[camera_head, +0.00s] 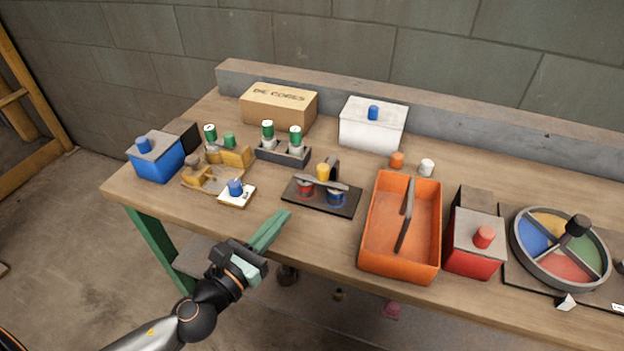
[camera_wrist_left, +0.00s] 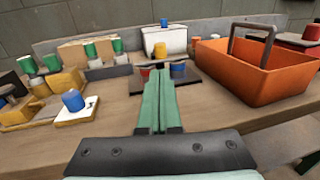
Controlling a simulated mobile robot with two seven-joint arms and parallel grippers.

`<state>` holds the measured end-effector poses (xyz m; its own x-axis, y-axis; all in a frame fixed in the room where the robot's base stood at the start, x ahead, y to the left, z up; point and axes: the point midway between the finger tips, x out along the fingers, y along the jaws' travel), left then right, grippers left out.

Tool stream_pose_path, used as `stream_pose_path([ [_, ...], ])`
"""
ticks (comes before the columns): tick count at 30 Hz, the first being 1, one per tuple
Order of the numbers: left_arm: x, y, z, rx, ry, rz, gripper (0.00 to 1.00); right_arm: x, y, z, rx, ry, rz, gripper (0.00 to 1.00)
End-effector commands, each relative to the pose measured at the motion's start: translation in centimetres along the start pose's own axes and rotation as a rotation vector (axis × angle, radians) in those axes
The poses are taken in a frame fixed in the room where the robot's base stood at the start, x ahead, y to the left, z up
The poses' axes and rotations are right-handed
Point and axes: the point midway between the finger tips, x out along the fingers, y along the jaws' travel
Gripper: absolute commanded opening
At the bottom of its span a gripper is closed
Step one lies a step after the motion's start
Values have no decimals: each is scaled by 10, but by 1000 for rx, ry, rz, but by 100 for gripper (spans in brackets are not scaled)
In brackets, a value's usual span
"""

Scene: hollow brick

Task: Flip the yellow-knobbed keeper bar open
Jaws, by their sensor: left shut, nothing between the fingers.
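The keeper bar (camera_head: 339,185) is a grey bar lying across the tops of a red piece (camera_head: 305,188) and a blue piece (camera_head: 336,198) on a dark base plate (camera_head: 320,202). Its yellow knob (camera_head: 323,172) stands near the bar's middle, beside a dark upright post. My left gripper (camera_head: 283,217) is shut and empty, with its green fingers together above the table's front edge, short of the base plate. In the left wrist view the fingers (camera_wrist_left: 161,110) point towards the keeper bar assembly and partly hide it. My right gripper is not in view.
An orange tray (camera_head: 377,256) with a dark handle stands right of the plate. A white card with a blue knob (camera_head: 236,187) lies to its left. A dark rack (camera_head: 282,155) with green-topped pieces stands behind. Bare tabletop lies in front of the plate.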

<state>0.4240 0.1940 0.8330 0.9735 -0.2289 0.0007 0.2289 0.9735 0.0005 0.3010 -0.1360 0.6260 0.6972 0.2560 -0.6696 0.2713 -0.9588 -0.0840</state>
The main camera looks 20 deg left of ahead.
Motion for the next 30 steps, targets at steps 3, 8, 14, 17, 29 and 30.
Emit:
stream_pose_path([
  [3, 19, 0, 3, 0, -4, 1, 0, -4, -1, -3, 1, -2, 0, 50],
  [8, 45, 0, 2, 0, -3, 1, 0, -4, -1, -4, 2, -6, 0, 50],
  [14, 78, 0, 2, 0, -3, 1, 0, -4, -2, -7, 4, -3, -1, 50],
  [17, 94, 0, 1, -2, -2, 1, 0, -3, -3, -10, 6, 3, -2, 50],
  [29, 120, 0, 0, 0, 2, -1, 0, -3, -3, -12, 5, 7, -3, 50],
  [30, 121, 0, 0, 0, 2, -1, 0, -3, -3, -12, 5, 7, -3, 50],
])
